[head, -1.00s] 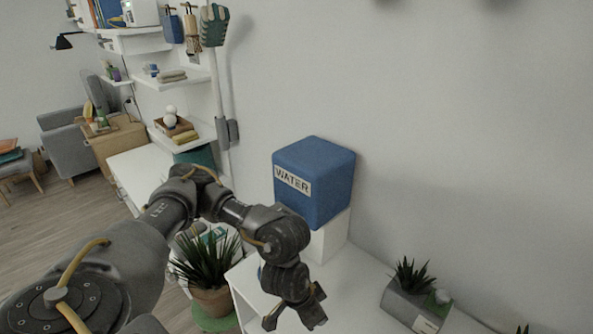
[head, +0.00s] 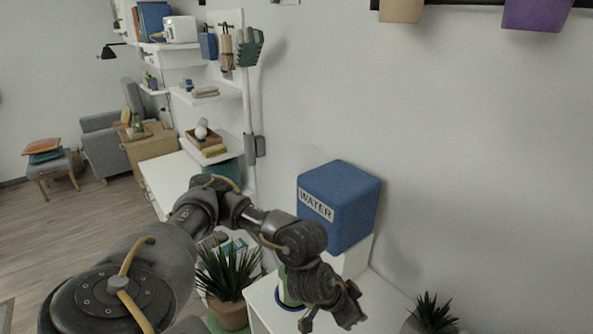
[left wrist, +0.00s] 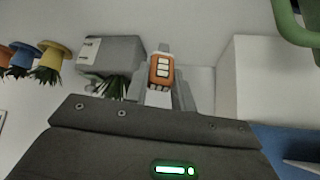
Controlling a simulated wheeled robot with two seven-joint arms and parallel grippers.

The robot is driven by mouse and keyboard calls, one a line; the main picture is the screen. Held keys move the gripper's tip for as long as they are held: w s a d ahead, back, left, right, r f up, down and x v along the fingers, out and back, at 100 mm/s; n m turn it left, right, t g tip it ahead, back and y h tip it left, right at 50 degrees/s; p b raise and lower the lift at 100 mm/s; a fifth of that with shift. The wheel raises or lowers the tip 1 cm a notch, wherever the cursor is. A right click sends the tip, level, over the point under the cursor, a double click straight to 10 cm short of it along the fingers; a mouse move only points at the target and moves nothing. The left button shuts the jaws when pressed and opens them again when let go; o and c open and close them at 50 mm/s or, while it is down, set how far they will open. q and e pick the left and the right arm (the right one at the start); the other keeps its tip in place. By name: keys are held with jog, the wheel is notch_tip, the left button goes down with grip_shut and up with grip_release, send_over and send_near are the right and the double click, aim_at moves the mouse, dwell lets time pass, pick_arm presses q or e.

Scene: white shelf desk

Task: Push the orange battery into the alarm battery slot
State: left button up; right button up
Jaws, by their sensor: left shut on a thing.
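My left gripper (head: 332,318) hangs above the white shelf desk in the head view, at the lower middle beside the blue water box. In the left wrist view its fingers (left wrist: 160,92) are shut on the orange battery (left wrist: 161,70), an orange block with pale bars on its face. The battery is too small or hidden to make out in the head view. I cannot identify the alarm or its battery slot in either view. My right gripper is not in view.
The blue water box (head: 338,204) stands on a white block against the wall. A spiky plant (head: 228,272) stands left of the desk and a smaller plant (head: 433,310) sits to the right. A green object (head: 288,288) is close behind my left gripper.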

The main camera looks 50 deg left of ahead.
pick_arm(q)
jog(key=w+a+r+n+t+p, duration=0.1)
jog(key=w+a+r+t+p, duration=0.15)
jog(key=w+r, duration=0.7)
jog(key=w+a+r+n+t+y+p, duration=0.1)
jog(key=w+a+r+t+p, duration=0.15)
jog(key=r, duration=1.35)
jog(key=w+a+r+n+t+p, duration=0.1)
jog(key=w+a+r, duration=0.3)
jog(key=r, duration=0.9)
jog(key=s+a+r+t+p, duration=0.1)
jog(key=a+r, duration=0.5)
jog(key=r, duration=0.6)
jog(key=s+a+r+t+p, duration=0.1)
jog(key=s+a+r+t, duration=0.3)
jog(key=r, duration=0.8)
jog(key=s+a+r+t+p, duration=0.1)
jog(key=s+a+r+t, duration=0.2)
jog(key=a+r, duration=0.5)
notch_tip(320, 180, up, 5)
jog(key=shift+a+f+n+t+p, duration=0.2)
jog(key=shift+n+t+p, duration=0.2)
jog(key=shift+t, duration=0.4)
jog(key=shift+s+a, duration=0.1)
jog(key=shift+s, duration=0.15)
